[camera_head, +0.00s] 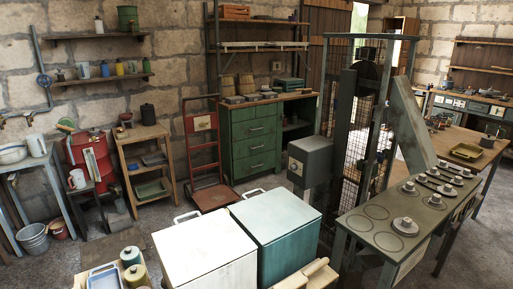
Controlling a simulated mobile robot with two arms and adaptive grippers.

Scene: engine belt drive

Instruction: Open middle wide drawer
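A green cabinet (230,150) stands against the back stone wall, left of the picture's middle. The middle wide drawer (256,146) lies between an upper drawer (253,128) and a lower drawer (259,163). All of these drawer fronts look flush and shut. To their right is an open shelf space. Neither of my grippers shows in the head view.
A red hand truck (212,196) stands just left of the cabinet. White (205,245) and teal (277,222) boxes fill the near foreground. A caged belt machine (311,157) stands right of the cabinet. A narrow floor strip is bare before the drawers.

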